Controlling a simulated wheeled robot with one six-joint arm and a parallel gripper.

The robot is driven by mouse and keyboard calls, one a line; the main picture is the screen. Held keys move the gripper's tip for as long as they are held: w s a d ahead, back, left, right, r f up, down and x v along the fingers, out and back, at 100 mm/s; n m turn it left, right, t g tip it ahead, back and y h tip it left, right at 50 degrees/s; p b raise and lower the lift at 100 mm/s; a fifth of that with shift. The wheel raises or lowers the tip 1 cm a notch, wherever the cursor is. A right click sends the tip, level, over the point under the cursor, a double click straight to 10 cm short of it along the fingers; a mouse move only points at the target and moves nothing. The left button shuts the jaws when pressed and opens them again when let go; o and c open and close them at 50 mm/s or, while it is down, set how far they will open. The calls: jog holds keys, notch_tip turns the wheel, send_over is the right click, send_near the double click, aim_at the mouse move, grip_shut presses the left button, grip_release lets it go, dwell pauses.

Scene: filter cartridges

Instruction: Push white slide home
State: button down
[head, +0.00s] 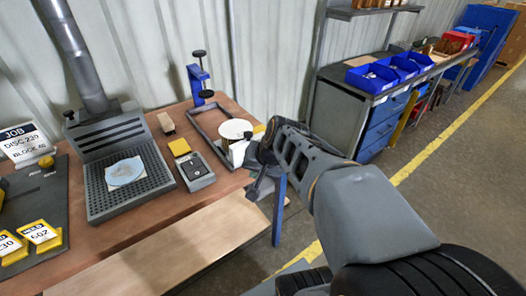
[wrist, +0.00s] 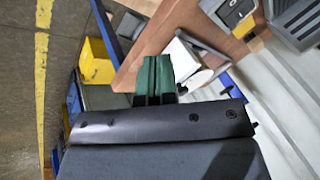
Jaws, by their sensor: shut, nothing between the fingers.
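A white block-like piece, apparently the white slide (head: 238,152), sits at the right end of a dark rectangular frame on the workbench, close to my gripper. It also shows in the wrist view as a white piece (wrist: 182,60). A round pale disc (head: 235,128) lies above it in the frame. My gripper's green fingers (wrist: 155,72) are shut and empty, and their tips appear beside the white piece in the wrist view. I cannot tell whether they touch it. In the head view the fingers are mostly hidden by my wrist.
The dark frame (head: 205,131) has a blue clamp post (head: 198,80) behind it. A grey box with a yellow pad (head: 192,168) and a grey perforated tray (head: 110,200) stand to the left. Blue bins (head: 372,78) sit on a far bench. The wooden bench edge is near my arm.

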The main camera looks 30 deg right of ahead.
jog(key=w+d+f+m+t+b, duration=0.2)
jog(key=w+d+m, duration=0.1)
jog(key=d+m, duration=0.3)
jog(key=w+d+f+m+t+b, duration=0.1)
jog(key=w+d+m+t+b, duration=0.15)
jog(key=d, duration=0.55)
jog(key=shift+m+h, duration=0.5)
jog(key=shift+m, duration=0.15)
jog(key=x, duration=0.7)
jog(key=w+r+x, duration=0.1)
jog(key=x, duration=0.3)
jog(key=shift+w+d+f, duration=0.1)
jog(key=shift+w, duration=0.65)
jog(key=shift+w, duration=0.1)
